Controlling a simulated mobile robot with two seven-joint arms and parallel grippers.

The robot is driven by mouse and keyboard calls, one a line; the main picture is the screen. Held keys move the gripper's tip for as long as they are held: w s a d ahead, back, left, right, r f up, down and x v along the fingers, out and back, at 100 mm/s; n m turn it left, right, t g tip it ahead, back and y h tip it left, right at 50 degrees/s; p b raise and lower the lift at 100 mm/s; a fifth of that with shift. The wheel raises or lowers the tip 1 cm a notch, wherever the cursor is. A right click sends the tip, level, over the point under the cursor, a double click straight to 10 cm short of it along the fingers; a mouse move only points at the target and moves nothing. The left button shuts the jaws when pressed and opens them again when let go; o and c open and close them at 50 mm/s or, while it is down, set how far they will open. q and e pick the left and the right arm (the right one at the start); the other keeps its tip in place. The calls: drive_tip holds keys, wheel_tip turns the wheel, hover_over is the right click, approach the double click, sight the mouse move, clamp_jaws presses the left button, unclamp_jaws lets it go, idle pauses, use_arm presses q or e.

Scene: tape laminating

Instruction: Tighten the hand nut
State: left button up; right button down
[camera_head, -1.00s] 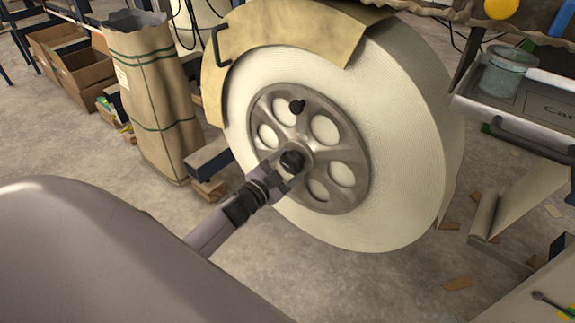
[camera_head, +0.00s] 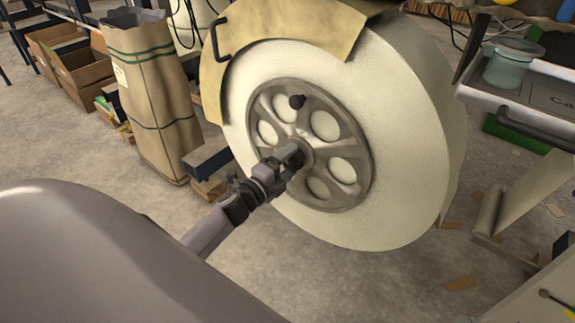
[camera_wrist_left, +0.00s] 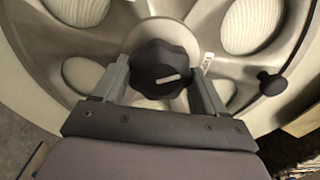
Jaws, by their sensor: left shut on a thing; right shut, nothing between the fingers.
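The hand nut (camera_wrist_left: 160,68) is a black lobed knob at the centre of the grey spoked hub (camera_head: 262,95). My left gripper (camera_head: 290,158) is at the hub's centre. In the left wrist view my left gripper (camera_wrist_left: 158,85) has one finger on each side of the nut and is shut on it. In the head view the gripper mostly hides the nut. The hub sits on the face of a large white tape roll (camera_head: 400,150). My right gripper is not in view.
A small black knob (camera_head: 297,101) sticks out from the hub above the nut. A tall paper sack (camera_head: 155,100) stands left. A cart (camera_head: 530,100) with a glass jar (camera_head: 511,64) is at the right.

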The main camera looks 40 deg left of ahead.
use_arm(q)
drive_tip(key=m+b, duration=0.1)
drive_tip(key=m, duration=0.3)
drive_tip(key=shift+d, duration=0.2)
drive_tip(key=shift+m+b, duration=0.3)
drive_tip(key=shift+m, duration=0.5)
use_arm(e)
drive_tip(key=shift+s+d+n+t, duration=0.2)
drive_tip(key=shift+d+n+t, duration=0.2)
drive_tip(key=shift+d, duration=0.2)
use_arm(q)
drive_tip(key=shift+f, duration=0.1)
drive_tip(key=o, duration=1)
use_arm(e)
drive_tip(key=shift+f, duration=0.1)
